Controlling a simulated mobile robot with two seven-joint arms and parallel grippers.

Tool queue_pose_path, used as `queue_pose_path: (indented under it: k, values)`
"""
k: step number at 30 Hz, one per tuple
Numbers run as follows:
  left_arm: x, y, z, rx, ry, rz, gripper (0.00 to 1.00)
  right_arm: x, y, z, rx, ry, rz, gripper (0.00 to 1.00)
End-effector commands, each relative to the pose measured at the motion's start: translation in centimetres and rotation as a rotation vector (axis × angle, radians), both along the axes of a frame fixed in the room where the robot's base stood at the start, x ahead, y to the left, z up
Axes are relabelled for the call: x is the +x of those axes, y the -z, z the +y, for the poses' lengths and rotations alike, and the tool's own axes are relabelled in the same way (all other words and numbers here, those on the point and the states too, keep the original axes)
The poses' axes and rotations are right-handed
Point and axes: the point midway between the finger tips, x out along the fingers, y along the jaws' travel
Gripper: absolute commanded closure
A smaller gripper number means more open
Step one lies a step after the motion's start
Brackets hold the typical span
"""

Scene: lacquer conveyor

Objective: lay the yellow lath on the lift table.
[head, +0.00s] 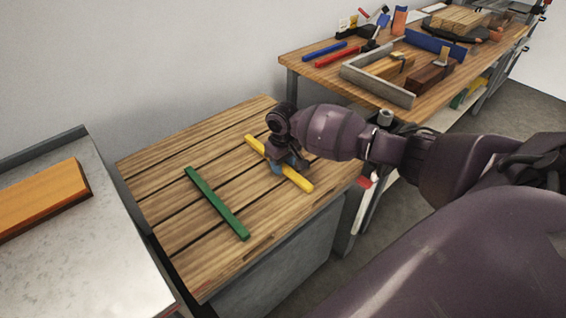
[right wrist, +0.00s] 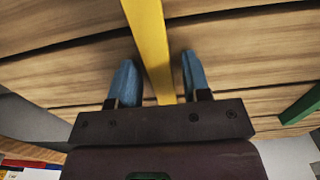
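The yellow lath (head: 300,180) lies on a slatted wooden table top (head: 160,172), slanting from back left to front right. My right gripper (head: 287,163) is over the middle of the lath and hides part of it. In the right wrist view the blue fingers of my right gripper (right wrist: 158,60) stand open on either side of the yellow lath (right wrist: 148,35), with gaps showing on both sides. A grey metal top (head: 105,255) with a raised rim is at the left; I cannot tell for certain whether it is the lift table. My left gripper is not in view.
A green lath (head: 216,203) lies on the slatted top, left of the yellow one. An orange-brown board (head: 45,197) lies on the metal top, whose front part is bare. A workbench (head: 305,67) with tools and a grey frame (head: 378,90) stands behind at the right.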

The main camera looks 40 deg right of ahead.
Motion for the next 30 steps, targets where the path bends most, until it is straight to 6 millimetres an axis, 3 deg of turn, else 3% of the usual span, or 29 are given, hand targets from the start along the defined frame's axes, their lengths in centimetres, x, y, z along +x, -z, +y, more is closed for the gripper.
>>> queue_pose_path:
  k: [11, 22, 30]
  values:
    - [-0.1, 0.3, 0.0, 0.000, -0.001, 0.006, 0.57, 0.0, -0.4, 0.0, 0.000, -0.001, -0.001, 0.52]
    - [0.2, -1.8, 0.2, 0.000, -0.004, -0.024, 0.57, 0.1, -6.9, 0.0, 0.001, -0.001, -0.008, 0.52]
    - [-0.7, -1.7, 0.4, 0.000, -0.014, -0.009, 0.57, 0.1, -11.0, 0.0, 0.000, 0.000, -0.004, 0.52]
